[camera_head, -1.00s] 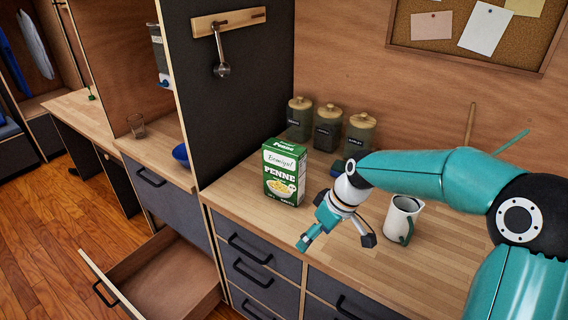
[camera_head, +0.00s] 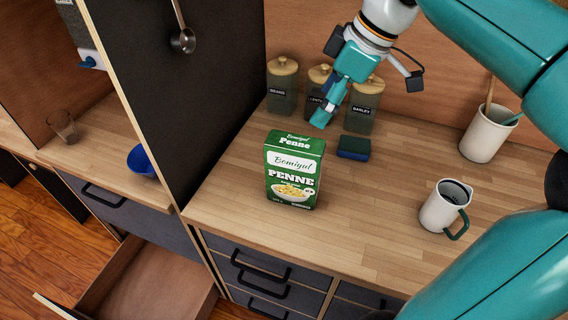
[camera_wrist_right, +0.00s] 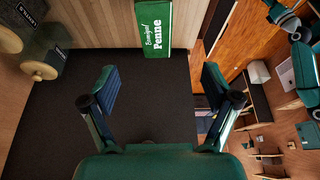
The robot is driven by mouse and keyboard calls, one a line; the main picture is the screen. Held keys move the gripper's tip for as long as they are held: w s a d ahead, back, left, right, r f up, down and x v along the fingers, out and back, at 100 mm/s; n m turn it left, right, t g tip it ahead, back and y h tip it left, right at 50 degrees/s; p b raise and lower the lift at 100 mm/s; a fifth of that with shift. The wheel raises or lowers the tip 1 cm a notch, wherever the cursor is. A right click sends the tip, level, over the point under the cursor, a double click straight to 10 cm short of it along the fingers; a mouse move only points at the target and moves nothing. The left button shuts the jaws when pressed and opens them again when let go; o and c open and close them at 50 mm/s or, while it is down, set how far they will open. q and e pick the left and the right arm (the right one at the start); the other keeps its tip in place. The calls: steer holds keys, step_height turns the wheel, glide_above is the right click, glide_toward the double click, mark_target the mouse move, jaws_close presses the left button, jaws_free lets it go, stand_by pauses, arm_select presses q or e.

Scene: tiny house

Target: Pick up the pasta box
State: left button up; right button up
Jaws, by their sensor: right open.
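The pasta box (camera_head: 293,172) is green and white, labelled Penne, and stands upright on the wooden counter in the head view. Its green top (camera_wrist_right: 154,24) shows at the top middle of the right wrist view, beyond the gap between my fingertips. My right gripper (camera_head: 322,118) is above and behind the box, to its upper right in the head view. In the right wrist view my right gripper (camera_wrist_right: 157,77) is open and empty, its two fingers spread apart. The box is not between the fingers. My left gripper cannot be made out.
Several lidded jars (camera_head: 282,88) stand behind the box. A dark sponge (camera_head: 354,147) lies behind it to the right. A white mug (camera_head: 443,207) and a utensil pot (camera_head: 487,135) stand farther right. A tall dark panel (camera_head: 185,95) rises to the left.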

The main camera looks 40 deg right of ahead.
mark_target(296, 142)
steer(key=x, duration=1)
steer(key=shift+f, duration=0.1)
steer(key=x, duration=0.4)
steer(key=shift+w+d+f+p, duration=0.1)
steer(key=shift+w+p, duration=0.3)
steer(key=shift+w, duration=0.1)
steer(key=shift+w+f, duration=0.2)
steer(key=shift+f, duration=0.3)
steer(key=shift+f+b, duration=0.25)
steer(key=shift+b, duration=0.1)
steer(key=shift+c, duration=0.3)
jaws_close()
